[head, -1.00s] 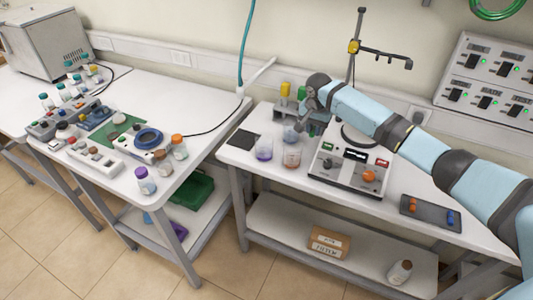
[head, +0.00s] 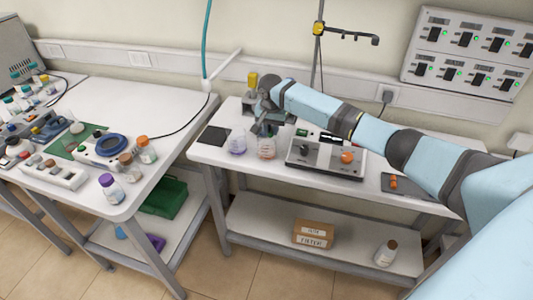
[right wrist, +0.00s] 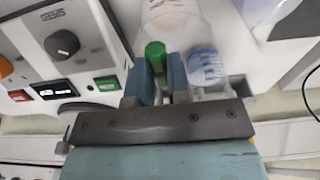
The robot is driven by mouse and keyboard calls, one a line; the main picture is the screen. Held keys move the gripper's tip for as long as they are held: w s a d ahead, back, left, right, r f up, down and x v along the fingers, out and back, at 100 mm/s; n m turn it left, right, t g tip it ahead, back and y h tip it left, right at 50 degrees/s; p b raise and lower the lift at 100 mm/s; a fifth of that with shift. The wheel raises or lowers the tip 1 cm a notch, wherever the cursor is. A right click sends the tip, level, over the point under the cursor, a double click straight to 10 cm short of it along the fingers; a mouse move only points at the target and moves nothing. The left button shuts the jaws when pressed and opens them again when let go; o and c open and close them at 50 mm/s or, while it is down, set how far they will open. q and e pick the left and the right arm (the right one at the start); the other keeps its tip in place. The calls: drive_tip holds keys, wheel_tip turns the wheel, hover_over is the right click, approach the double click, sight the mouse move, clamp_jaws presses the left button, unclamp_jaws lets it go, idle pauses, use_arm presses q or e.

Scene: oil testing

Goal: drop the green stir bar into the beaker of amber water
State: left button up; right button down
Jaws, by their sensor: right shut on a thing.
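My right gripper (head: 264,128) is shut on the green stir bar (right wrist: 155,52), which shows between the fingertips in the right wrist view. The beaker of amber water (head: 267,148) stands on the right bench, just in front of and below the gripper in the head view. In the right wrist view this beaker (right wrist: 172,18) lies just beyond the fingertips, and the bar appears outside its near edge. The bar is hidden by the gripper in the head view. My left gripper is not in view.
A beaker with blue liquid (right wrist: 206,66) is close beside the fingers. A purple-tinted beaker (head: 238,144) stands left of the amber one. The stirrer hotplate (head: 325,158) is to the right. A dark tray (head: 418,187) holds orange stir bars.

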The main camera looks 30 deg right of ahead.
drive_tip(key=c, duration=1)
unclamp_jaws()
drive_tip(key=shift+r, duration=0.15)
drive_tip(key=r, duration=0.4)
drive_tip(key=a+r, duration=0.1)
drive_tip(key=r, duration=0.4)
drive_tip(key=s+r+b, duration=0.1)
drive_tip(key=r, duration=0.3)
drive_tip(key=shift+a+r, duration=0.15)
